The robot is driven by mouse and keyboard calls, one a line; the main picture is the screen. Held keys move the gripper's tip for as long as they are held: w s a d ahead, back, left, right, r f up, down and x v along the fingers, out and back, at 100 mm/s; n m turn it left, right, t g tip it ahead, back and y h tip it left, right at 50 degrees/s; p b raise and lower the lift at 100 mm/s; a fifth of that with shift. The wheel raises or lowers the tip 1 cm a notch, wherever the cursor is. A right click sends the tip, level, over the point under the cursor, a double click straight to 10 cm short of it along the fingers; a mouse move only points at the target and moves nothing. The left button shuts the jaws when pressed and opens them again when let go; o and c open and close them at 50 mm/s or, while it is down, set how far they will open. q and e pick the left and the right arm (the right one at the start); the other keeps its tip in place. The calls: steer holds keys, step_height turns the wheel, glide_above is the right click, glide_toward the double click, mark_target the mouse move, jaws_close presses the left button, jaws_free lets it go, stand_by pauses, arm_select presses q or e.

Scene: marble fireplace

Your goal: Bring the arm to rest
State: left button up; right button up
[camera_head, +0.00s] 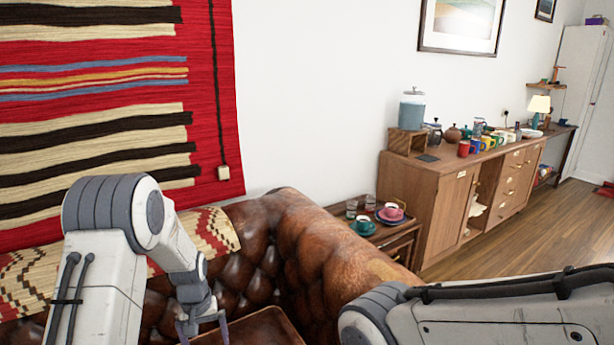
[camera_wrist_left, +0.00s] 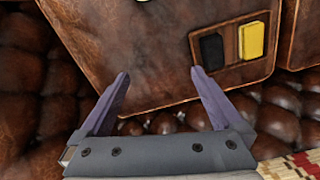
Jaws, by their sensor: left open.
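My left gripper (camera_head: 204,328) hangs over the brown leather sofa (camera_head: 290,235) at the bottom of the head view. Its two purple fingers stand apart in the left wrist view (camera_wrist_left: 158,76), with nothing held between them. A brown leather-like flat piece (camera_head: 258,329) lies beyond the fingertips on the sofa. It also shows in the left wrist view (camera_wrist_left: 130,60); I cannot tell whether the fingers touch it. My right arm comes in at the lower right of the head view, and its gripper is out of frame.
A black item (camera_wrist_left: 211,52) and a yellow item (camera_wrist_left: 252,40) sit in a slot of the flat piece. Right of the sofa, a small side table (camera_head: 398,245) holds cups and glasses. A wooden sideboard (camera_head: 430,205) stands behind. Wooden floor (camera_head: 500,245) is open at right.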

arm_select(q)
steer(key=s+d+r+m+p, duration=0.1)
steer(key=s+d+r+p, duration=0.2)
steer(key=r+p, duration=0.5)
steer(key=shift+s+r+m+p, duration=0.3)
steer(key=shift+s+p, duration=0.15)
